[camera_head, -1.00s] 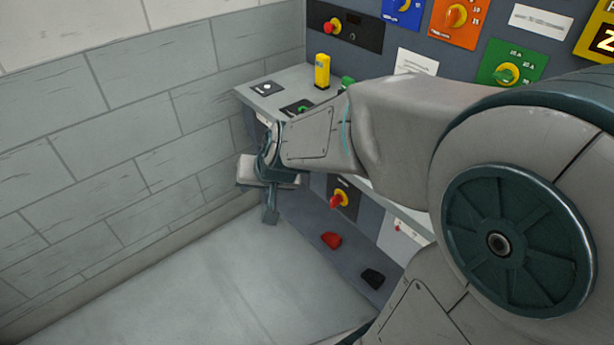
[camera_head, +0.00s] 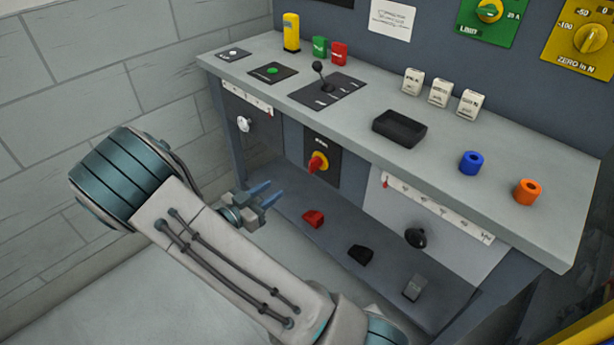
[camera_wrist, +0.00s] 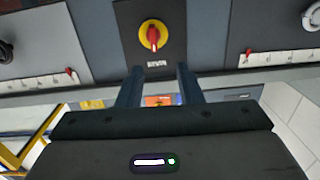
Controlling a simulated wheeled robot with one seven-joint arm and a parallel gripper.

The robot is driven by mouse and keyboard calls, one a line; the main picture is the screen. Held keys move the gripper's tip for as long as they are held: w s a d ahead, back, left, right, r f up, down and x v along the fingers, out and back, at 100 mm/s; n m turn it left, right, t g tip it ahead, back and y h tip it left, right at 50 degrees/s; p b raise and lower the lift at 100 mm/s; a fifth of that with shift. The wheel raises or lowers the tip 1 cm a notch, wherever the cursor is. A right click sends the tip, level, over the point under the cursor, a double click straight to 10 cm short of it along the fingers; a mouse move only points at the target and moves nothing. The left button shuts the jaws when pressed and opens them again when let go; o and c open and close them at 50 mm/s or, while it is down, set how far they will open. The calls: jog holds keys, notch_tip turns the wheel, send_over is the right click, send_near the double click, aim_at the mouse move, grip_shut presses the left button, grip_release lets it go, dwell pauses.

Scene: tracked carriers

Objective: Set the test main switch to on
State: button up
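A red rotary handle on a yellow disc (camera_head: 318,162) sits on a dark panel under the worktop. In the wrist view the same switch (camera_wrist: 153,36) is straight ahead, its red handle close to vertical. A small label beside it is too small to read, so I cannot confirm its name or setting. My gripper (camera_head: 275,191) is open and empty, left of and apart from the switch, with its fingers towards the panel. In the wrist view its fingers (camera_wrist: 160,69) stand apart, with the switch just beyond the tips and nothing between them.
The worktop (camera_head: 445,148) overhangs the panel and carries a black lever (camera_head: 319,74), a black tray (camera_head: 399,128) and several blocks. A red piece (camera_head: 313,218) and a black piece (camera_head: 360,254) lie on the lower shelf. A white slider strip (camera_head: 437,208) is right of the switch.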

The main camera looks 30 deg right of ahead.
aim_at(309, 167)
jog(key=shift+h, duration=0.4)
jog(key=x, duration=0.4)
jog(key=b+x, duration=0.1)
jog(key=x, duration=0.4)
jog(key=s+x, duration=0.1)
jog(key=x, duration=0.3)
jog(key=shift+w+d+f, duration=0.15)
jog(key=shift+d+f, duration=0.05)
jog(key=shift+d, duration=0.3)
grip_shut()
